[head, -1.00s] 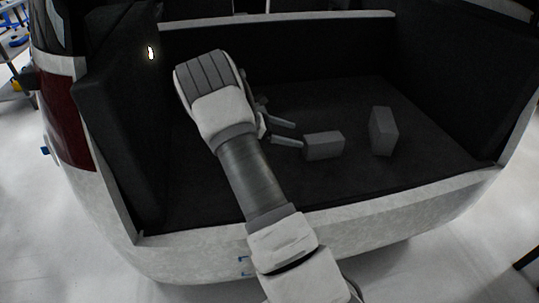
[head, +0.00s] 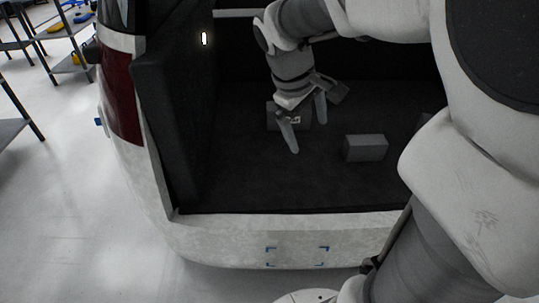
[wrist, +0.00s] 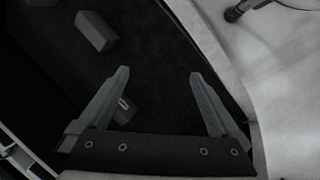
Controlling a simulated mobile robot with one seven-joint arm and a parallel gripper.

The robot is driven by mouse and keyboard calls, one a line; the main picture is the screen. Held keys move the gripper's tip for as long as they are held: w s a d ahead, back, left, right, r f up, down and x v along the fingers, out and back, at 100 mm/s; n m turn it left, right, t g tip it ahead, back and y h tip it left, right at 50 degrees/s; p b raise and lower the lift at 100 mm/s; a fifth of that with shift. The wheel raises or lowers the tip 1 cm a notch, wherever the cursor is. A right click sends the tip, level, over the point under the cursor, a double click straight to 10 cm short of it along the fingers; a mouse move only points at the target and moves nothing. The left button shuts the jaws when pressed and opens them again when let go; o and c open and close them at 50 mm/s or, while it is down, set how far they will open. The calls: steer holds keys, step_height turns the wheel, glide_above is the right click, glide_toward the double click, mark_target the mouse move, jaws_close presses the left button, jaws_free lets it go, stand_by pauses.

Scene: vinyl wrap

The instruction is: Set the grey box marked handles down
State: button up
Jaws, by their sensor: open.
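A grey box (head: 273,113) with a small pale label is on the dark cargo floor, partly hidden behind my gripper in the head view. I take it for the box marked handles, but the lettering is too small to read. The labelled box (wrist: 125,110) also shows in the wrist view, partly covered by the left finger and close to the palm. My gripper (head: 307,134) is open, its fingers angled down in front of the box. In the wrist view the space between the fingertips (wrist: 159,73) is empty.
A plain grey box (head: 366,148) lies to the right on the cargo floor. Part of another grey box (head: 424,120) shows beside my arm. The dark side wall (head: 178,110) and pale bumper (head: 235,235) bound the cargo space. Its front floor is clear.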

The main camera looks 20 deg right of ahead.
steer(key=s+a+r+m+t+y, duration=0.2)
steer(key=s+a+m+t+y, duration=0.1)
steer(key=s+a, duration=0.8)
steer(key=shift+s+r+m+t+y, duration=0.3)
steer(key=shift+s+m+t+y, duration=0.1)
steer(key=shift+s+m+t, duration=0.25)
steer(key=shift+w+r, duration=0.1)
